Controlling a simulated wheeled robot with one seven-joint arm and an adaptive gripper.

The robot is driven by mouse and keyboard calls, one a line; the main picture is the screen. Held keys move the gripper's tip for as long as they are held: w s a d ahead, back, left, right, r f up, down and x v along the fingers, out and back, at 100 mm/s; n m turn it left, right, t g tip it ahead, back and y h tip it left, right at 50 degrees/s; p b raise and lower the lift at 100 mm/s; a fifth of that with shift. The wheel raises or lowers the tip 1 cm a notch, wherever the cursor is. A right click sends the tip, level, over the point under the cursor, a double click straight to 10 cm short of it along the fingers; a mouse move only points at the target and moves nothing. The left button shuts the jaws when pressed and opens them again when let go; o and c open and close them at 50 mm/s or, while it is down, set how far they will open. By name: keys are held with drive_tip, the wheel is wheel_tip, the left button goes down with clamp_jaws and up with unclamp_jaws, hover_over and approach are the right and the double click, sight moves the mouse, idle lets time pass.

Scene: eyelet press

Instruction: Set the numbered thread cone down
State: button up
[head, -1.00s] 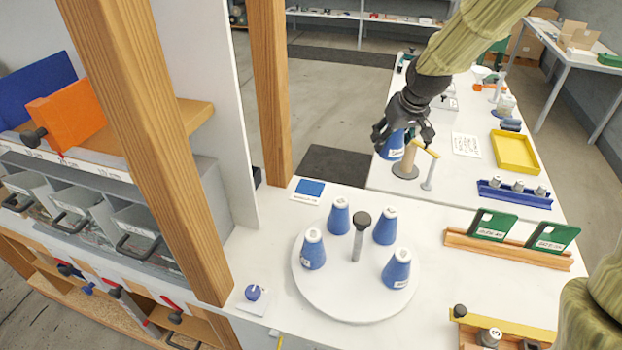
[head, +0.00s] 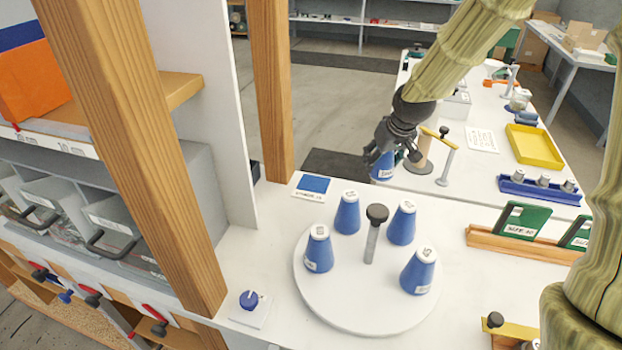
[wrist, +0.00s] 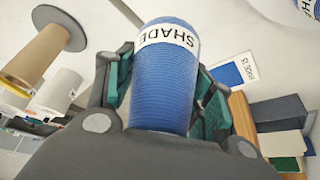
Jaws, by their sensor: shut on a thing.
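My gripper (head: 390,160) is shut on a blue thread cone (head: 383,167), held near the back edge of the white table. In the wrist view the cone (wrist: 165,75) sits between the finger pads, and its white label reads "SHADE"; any number on it is hidden. Several other blue cones, such as the front-right one (head: 419,271), stand upright on a round white turntable (head: 340,305) with a dark-knobbed centre post (head: 373,232). A blue shade card (head: 313,186) lies flat on the table left of my gripper; it also shows in the wrist view (wrist: 233,75).
A tan spool stand (head: 422,155) and a small post with a yellow arm (head: 445,165) stand right of my gripper. Wooden posts (head: 270,90) and a white panel rise at the left. Green size cards (head: 522,220) stand in a wooden rack at the right.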

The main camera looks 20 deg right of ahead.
drive_tip(key=w+a+p, duration=0.1)
drive_tip(key=w+a, duration=0.2)
drive_tip(key=a, duration=0.2)
drive_tip(key=w+a+f+p, duration=0.1)
drive_tip(key=w+a, duration=0.2)
drive_tip(key=a, duration=0.2)
drive_tip(key=w+a+f+p, duration=0.1)
drive_tip(key=w+a, duration=0.3)
drive_tip(key=a, duration=0.1)
drive_tip(key=shift+w+a+f+p, duration=0.1)
drive_tip(key=shift+a+f+p, duration=0.05)
drive_tip(key=shift+p, duration=0.25)
drive_tip(key=shift+f, duration=0.8)
wheel_tip(320, 180, down, 2)
drive_tip(key=shift+f+p, duration=0.1)
drive_tip(key=shift+p, duration=0.4)
drive_tip(key=shift+w+f, duration=0.15)
drive_tip(key=shift+f, duration=0.05)
drive_tip(key=shift+a+f, duration=0.15)
